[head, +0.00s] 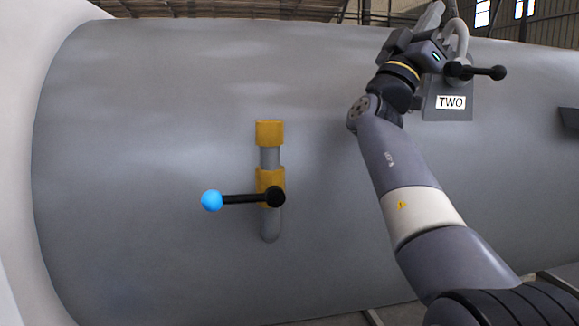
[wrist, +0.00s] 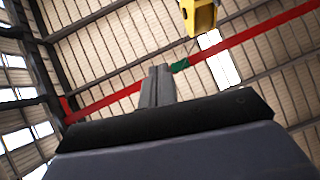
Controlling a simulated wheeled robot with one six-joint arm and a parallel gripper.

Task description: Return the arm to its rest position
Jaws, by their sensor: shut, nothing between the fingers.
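My arm (head: 400,175) reaches up from the lower right of the head view, in front of the grey shell. My gripper (head: 432,18) is at its top end, near the upper edge, just left of a grey ring on a box labelled TWO. In the head view it overlaps the box's upper left; I cannot tell whether they touch. In the wrist view the two fingers of my gripper (wrist: 157,86) stand together, shut and empty, against the roof.
The grey shell (head: 140,130) fills the background. A bolt (head: 270,158) in yellow brackets carries a black handle with a blue knob (head: 212,200). The box labelled TWO (head: 447,112) has a black-knobbed handle (head: 482,72). A yellow overhead block (wrist: 200,17) hangs below the roof.

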